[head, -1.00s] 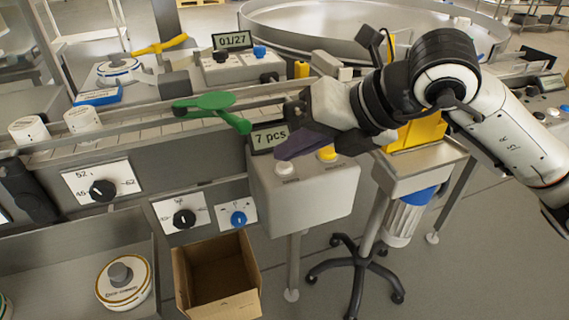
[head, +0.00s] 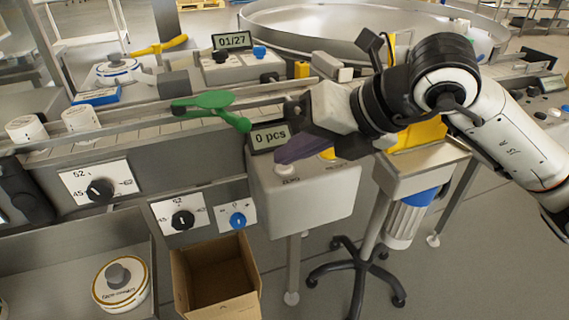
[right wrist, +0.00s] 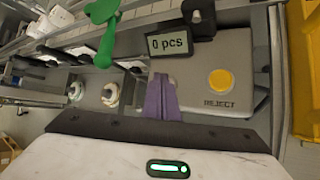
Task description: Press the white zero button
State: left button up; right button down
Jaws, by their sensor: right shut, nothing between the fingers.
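The white zero button (head: 286,170) sits on the left part of the grey control box (head: 325,195), above a label that is hard to read. My right gripper (head: 280,160) is shut and empty. Its purple fingertips point down onto the white button and appear to touch it, covering part of its top. In the right wrist view the shut purple fingers (right wrist: 162,98) cover most of the button. The counter display (head: 270,137) behind the box reads "0 pcs", and it also shows in the right wrist view (right wrist: 172,44).
A yellow REJECT button (right wrist: 220,80) is on the same box, right of the fingers. A green lever (head: 215,103) lies over the conveyor just left of my right gripper. A cardboard box (head: 218,305) stands below, and jars (head: 80,118) stand on the conveyor at left.

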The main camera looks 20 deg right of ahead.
aim_at(291, 173)
jog(key=shift+f, duration=0.1)
dwell(0.3)
jog(key=shift+r+p, duration=0.55)
jog(key=shift+r, duration=0.4)
notch_tip(291, 173, up, 5)
jog(key=p, duration=0.3)
dwell(0.7)
